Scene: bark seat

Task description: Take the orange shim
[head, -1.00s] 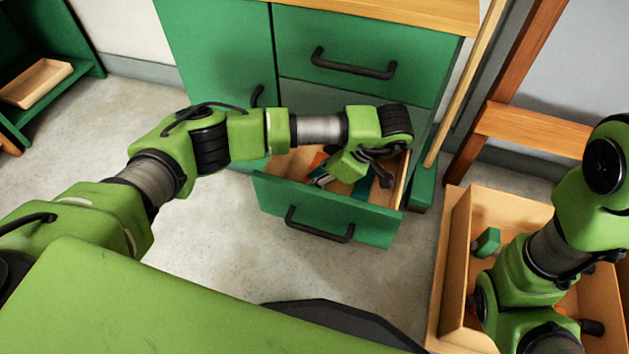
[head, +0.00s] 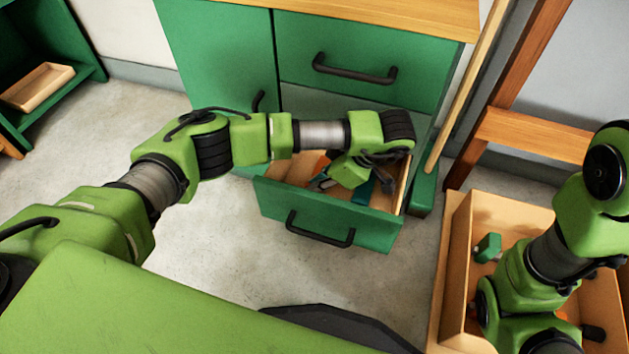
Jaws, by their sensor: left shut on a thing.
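An orange piece, which I take for the orange shim (head: 322,164), shows in part inside the open green drawer (head: 326,212), toward its left side. My left gripper (head: 325,181) reaches down into this drawer, right beside the orange piece. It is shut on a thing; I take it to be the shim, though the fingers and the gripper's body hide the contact. A teal item (head: 363,190) lies in the drawer by the gripper. My right arm hangs over the wooden crate at the right; its fingers are not clear.
The wooden crate (head: 453,262) holds a green-headed object (head: 488,247) and something orange, partly hidden by my right arm. The closed upper drawer (head: 350,62) is above the open one. A wooden ladder-like frame (head: 530,135) stands at right. The floor left of the drawer is clear.

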